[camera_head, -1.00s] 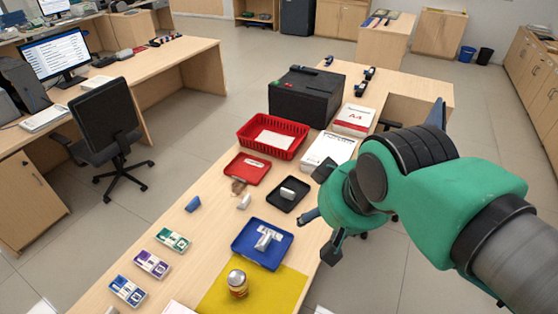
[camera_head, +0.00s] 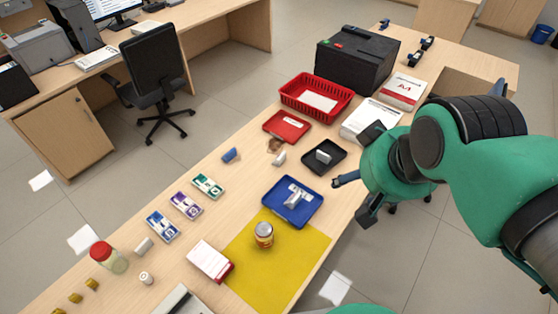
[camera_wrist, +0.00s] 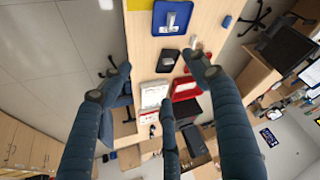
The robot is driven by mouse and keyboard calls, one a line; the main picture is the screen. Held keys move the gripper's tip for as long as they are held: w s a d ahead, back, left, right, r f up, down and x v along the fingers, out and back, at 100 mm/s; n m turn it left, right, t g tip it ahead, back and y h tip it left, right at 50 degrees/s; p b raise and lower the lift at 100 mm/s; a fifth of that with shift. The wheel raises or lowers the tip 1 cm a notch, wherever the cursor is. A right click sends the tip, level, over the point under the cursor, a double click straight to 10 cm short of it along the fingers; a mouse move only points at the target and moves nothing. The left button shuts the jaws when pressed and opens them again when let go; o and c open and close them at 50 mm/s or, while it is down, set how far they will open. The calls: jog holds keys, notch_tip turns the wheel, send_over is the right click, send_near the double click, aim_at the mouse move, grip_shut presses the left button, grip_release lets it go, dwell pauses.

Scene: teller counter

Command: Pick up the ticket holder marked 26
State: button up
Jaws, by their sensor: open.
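Several small ticket-holder-like pieces are on the counter, but no number 26 is legible. A blue one (camera_head: 230,155) and a white one (camera_head: 279,159) stand on the bare wood. Another pale one (camera_head: 323,156) is in the black tray (camera_head: 337,167), and pale pieces (camera_head: 296,197) lie in the blue tray (camera_head: 273,206).
A red tray (camera_head: 283,130), red basket (camera_head: 337,108), black box (camera_head: 358,58) and paper packs (camera_head: 402,92) fill the back.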

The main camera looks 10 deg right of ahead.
aim_at(283, 159)
dwell(0.3)
jog(key=w+a+f+m+g+y, duration=0.1)
jog(key=w+f, duration=0.1)
jog(key=w, duration=0.7)
jog(key=w+a+f+m+p, duration=0.1)
jog(key=w+f+m, duration=0.1)
jog(key=w, duration=0.7)
jog(key=w+a+f+m+g+y, duration=0.1)
jog(key=w+a+f, duration=0.15)
jog(key=w, duration=0.65)
jog(key=w+f+m, duration=0.1)
jog(key=w+f, duration=0.5)
jog(key=f, duration=0.3)
jog(key=w+f+m+p, duration=0.1)
jog(key=w+f+m, duration=0.1)
jog(key=w+f, duration=0.5)
jog(key=w+f+m+g, duration=0.1)
jog(key=w+f, duration=0.5)
jog(key=f, duration=0.6)
jog(key=shift+w+a+f+m+p, duration=0.15)
jog(key=shift+a+f+m+p, duration=0.1)
jog(key=shift+a+m+p, duration=0.1)
